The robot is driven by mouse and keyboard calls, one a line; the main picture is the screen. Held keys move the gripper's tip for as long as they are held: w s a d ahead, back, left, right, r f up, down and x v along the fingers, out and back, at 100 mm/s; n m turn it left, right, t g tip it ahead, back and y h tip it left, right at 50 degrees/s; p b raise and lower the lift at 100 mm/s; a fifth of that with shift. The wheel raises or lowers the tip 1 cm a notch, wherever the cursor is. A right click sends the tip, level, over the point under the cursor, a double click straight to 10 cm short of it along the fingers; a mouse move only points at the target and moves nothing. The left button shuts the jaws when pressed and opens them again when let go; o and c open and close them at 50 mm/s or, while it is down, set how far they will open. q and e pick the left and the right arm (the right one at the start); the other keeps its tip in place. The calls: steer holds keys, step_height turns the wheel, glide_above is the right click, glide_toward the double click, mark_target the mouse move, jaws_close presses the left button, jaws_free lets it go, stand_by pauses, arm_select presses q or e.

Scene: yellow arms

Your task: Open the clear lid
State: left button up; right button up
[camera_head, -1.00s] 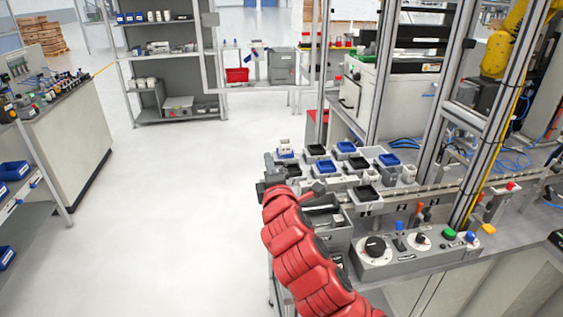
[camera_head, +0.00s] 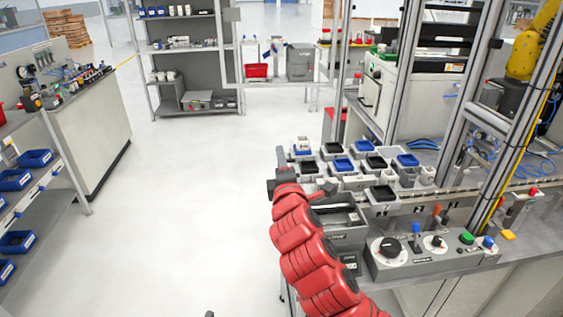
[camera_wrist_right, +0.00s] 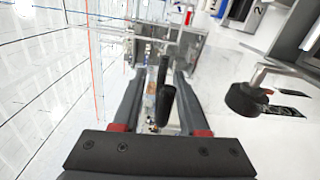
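I cannot pick out a clear lid in either view. My right arm is red and reaches up along the left end of the bench; its dark grey gripper (camera_head: 283,163) is at the bench's left edge, small and partly hidden by the arm. In the right wrist view the two dark fingers of my right gripper (camera_wrist_right: 159,88) stand apart. A black cylindrical piece (camera_wrist_right: 166,104) shows between them, with a visible gap to each finger; I cannot tell its depth. A black round knob (camera_wrist_right: 250,98) is right of the fingers. My left gripper is not in view.
Black and blue small bins (camera_head: 344,165) stand on the bench beside my right gripper. A grey control box (camera_head: 428,257) with knobs and buttons is at the front. Metal frame posts (camera_head: 403,80) rise behind. The floor (camera_head: 190,190) to the left is clear.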

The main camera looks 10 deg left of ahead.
steer(key=shift+s+d, duration=0.1)
steer(key=shift+s, duration=0.05)
steer(key=p+v, duration=1.6)
steer(key=v, duration=0.1)
steer(key=shift+p, duration=0.3)
